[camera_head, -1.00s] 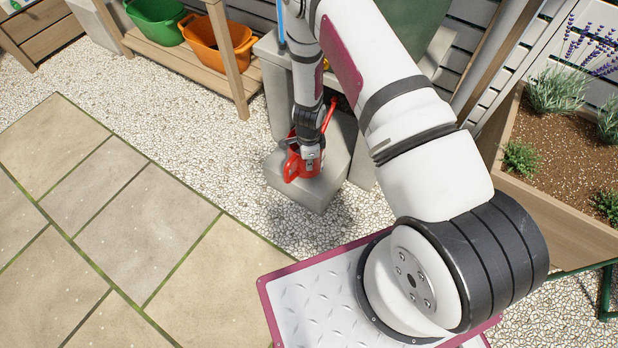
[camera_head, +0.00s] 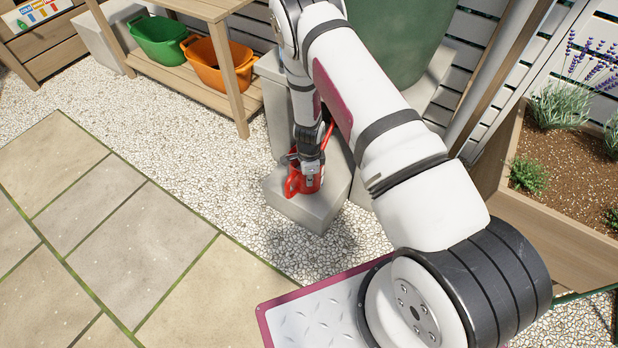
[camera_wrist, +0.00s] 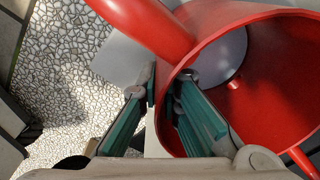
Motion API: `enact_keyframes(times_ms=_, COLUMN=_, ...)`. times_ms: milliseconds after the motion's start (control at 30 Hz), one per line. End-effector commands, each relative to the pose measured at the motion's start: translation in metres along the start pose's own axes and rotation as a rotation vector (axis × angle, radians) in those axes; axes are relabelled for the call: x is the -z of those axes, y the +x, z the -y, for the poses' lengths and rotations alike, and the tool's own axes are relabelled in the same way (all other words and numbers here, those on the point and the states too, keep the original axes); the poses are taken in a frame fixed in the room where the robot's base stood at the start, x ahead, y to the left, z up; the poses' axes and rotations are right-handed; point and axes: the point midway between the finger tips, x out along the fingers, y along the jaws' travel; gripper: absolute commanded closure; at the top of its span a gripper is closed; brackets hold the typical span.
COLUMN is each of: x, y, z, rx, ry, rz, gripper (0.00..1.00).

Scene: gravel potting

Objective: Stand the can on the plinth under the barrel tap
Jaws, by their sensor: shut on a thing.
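The red can (camera_head: 306,186) is a watering can with a handle and a spout, upright over the top of the grey plinth (camera_head: 320,210), towards its left side. I cannot tell whether its base touches the plinth. My gripper (camera_head: 311,170) is shut on the can's wall from above. In the wrist view the can (camera_wrist: 217,45) fills the right side, its round mouth open. The gripper's fingers (camera_wrist: 163,92) pinch its rim, one inside and one outside. The green barrel (camera_head: 405,45) stands behind; its tap is hidden by my arm.
A wooden shelf (camera_head: 230,75) with a green tub (camera_head: 160,40) and an orange tub (camera_head: 215,62) stands at the upper left. A wooden planter (camera_head: 555,215) with lavender is at the right. Gravel (camera_head: 180,140) and paving slabs (camera_head: 115,215) lie open at the left.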

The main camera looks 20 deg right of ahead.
Motion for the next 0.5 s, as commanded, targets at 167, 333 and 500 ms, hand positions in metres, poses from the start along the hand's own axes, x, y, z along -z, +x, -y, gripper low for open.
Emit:
enact_keyframes(times_ms=167, x=-0.0001, y=0.0021, z=-0.0003, rx=0.000, ry=0.000, rz=0.000, gripper=0.88)
enact_keyframes(times_ms=333, x=-0.0001, y=0.0019, z=-0.0003, rx=0.000, ry=0.000, rz=0.000, gripper=0.74)
enact_keyframes(times_ms=500, x=-0.0001, y=0.0017, z=-0.0003, rx=0.000, ry=0.000, rz=0.000, gripper=0.74)
